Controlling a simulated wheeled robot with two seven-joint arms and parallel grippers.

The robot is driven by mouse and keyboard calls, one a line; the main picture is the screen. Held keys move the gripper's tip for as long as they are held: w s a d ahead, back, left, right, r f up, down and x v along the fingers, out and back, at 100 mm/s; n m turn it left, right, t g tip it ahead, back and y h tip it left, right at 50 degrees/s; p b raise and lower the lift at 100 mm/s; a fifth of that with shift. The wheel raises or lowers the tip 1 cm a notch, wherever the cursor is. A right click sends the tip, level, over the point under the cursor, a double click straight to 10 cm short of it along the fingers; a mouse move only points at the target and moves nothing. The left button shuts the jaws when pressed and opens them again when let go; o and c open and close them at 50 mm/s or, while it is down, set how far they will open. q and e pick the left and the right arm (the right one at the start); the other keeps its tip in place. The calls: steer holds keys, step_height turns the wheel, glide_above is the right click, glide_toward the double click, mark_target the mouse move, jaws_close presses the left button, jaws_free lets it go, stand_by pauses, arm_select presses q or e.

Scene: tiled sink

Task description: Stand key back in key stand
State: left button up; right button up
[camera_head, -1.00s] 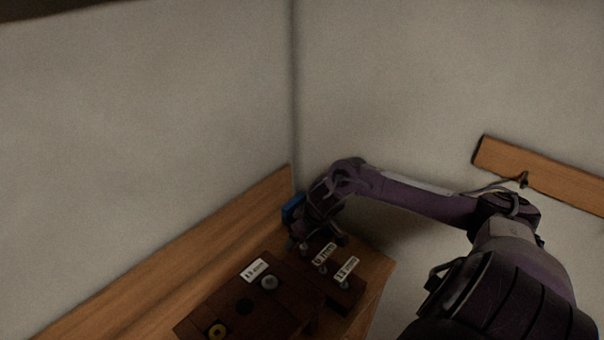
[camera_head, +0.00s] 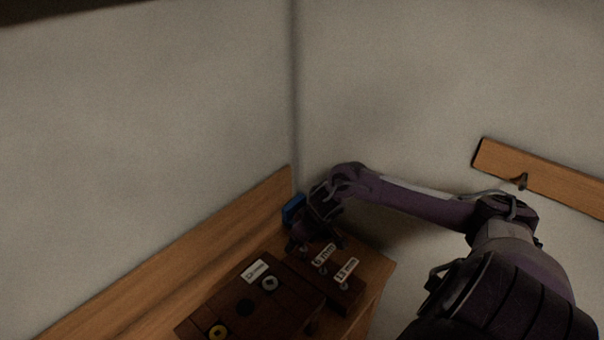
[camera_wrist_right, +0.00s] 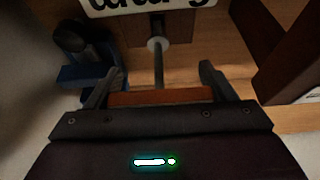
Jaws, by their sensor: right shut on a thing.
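My right gripper (camera_head: 318,240) reaches down at the back corner of the wooden counter, behind the dark key stand (camera_head: 325,286). In the right wrist view the gripper (camera_wrist_right: 158,88) is shut on an orange-brown bar, which looks like the key's handle (camera_wrist_right: 160,98). A thin metal shaft (camera_wrist_right: 158,66) extends from the bar toward a round pale collar by a dark block (camera_wrist_right: 178,28). I cannot tell whether the shaft is in a hole. The stand's white tags (camera_head: 323,254) stand upright. My left gripper is not in view.
A dark wooden block (camera_head: 222,304) with a grey ring, a dark hole and a yellow ring stands at the front. A blue object (camera_head: 293,208) is in the corner, close to the gripper; it also shows in the wrist view (camera_wrist_right: 88,72). Walls rise close behind.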

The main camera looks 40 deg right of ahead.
steer(key=shift+f+b, duration=1)
steer(key=shift+f, duration=1.05)
steer(key=o, duration=1)
steer(key=shift+o, duration=0.2)
steer(key=shift+r, duration=0.1)
steer(key=v, duration=0.7)
steer(key=shift+r, duration=0.3)
steer(key=shift+s, duration=0.1)
